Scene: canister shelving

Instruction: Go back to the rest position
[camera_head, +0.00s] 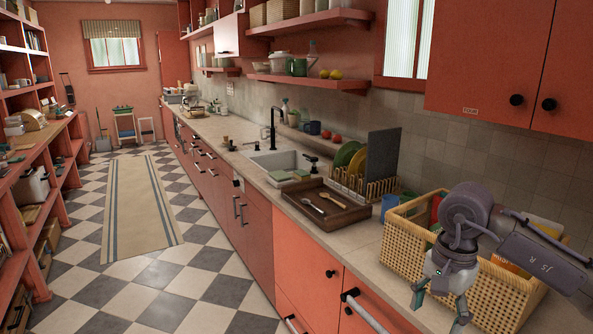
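My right gripper (439,308) is at the lower right, on the arm that comes in from the right edge. Its two fingers point down and stand apart with nothing visible between them. It appears in front of the woven basket (398,262) and over the counter's front part; its exact height is hard to tell. The arm hides part of the basket and what is inside it. My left gripper is not in view.
A wooden tray (340,219) with utensils, a dish rack (372,186) with plates and a sink (280,160) line the counter. Open shelving (45,150) stands at the left. The checkered floor (163,282) and runner (137,200) between are clear.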

